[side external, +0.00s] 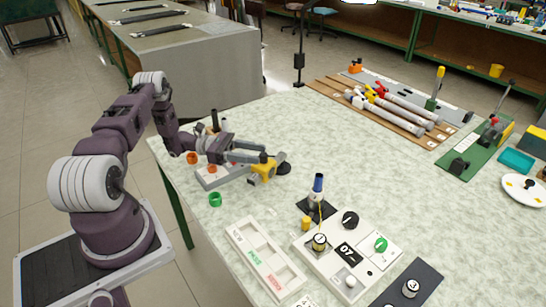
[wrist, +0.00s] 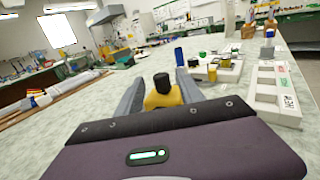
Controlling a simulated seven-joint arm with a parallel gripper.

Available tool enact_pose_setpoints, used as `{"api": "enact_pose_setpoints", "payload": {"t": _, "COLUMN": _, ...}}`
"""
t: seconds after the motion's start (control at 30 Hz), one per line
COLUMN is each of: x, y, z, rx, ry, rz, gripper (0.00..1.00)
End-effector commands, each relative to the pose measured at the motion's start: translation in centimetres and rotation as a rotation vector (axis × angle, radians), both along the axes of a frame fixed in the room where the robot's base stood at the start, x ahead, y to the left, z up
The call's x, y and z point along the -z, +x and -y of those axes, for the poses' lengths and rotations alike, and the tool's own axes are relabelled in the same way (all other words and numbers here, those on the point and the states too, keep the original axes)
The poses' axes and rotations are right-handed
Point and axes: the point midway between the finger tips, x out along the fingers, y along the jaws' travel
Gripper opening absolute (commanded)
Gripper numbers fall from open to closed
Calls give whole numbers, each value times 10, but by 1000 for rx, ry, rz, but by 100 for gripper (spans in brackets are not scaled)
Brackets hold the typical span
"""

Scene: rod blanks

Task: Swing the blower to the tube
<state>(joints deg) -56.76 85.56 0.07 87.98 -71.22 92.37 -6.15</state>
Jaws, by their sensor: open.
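A yellow block (side external: 264,171) with a black round knob stands near the table's left side. In the wrist view the yellow block (wrist: 163,97) lies between my two fingers, its black knob upright. My gripper (side external: 266,154) is open around or just above it; I cannot tell whether the fingers touch it. I cannot tell for sure whether this block is part of the blower. A blue-topped upright nozzle (side external: 318,187) stands on a dark base to the right, apart from my gripper. Several pale tubes (side external: 405,108) with red and yellow ends lie on a wooden rack at the back.
A green ring (side external: 215,199) sits near the left edge. A green board (side external: 478,148) is at right. The table centre is clear.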

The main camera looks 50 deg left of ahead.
Motion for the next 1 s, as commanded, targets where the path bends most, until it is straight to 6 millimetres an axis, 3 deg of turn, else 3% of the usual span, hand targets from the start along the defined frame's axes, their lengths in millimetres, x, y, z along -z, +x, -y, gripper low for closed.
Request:
{"api": "enact_pose_setpoints", "payload": {"t": 0.3, "x": -1, "y": 34, "z": 45, "rx": 6, "ry": 2, "rz": 0, "gripper": 44}}
{"api": "enact_pose_setpoints", "payload": {"t": 0.6, "x": -1, "y": 37, "z": 50, "rx": 5, "ry": 4, "rz": -1, "gripper": 44}}
{"api": "enact_pose_setpoints", "payload": {"t": 0.83, "x": -1, "y": 37, "z": 50, "rx": 6, "ry": 4, "rz": -1, "gripper": 1}}
{"api": "enact_pose_setpoints", "payload": {"t": 1.0, "x": -1, "y": 37, "z": 50, "rx": 6, "ry": 4, "rz": -1, "gripper": 0}}
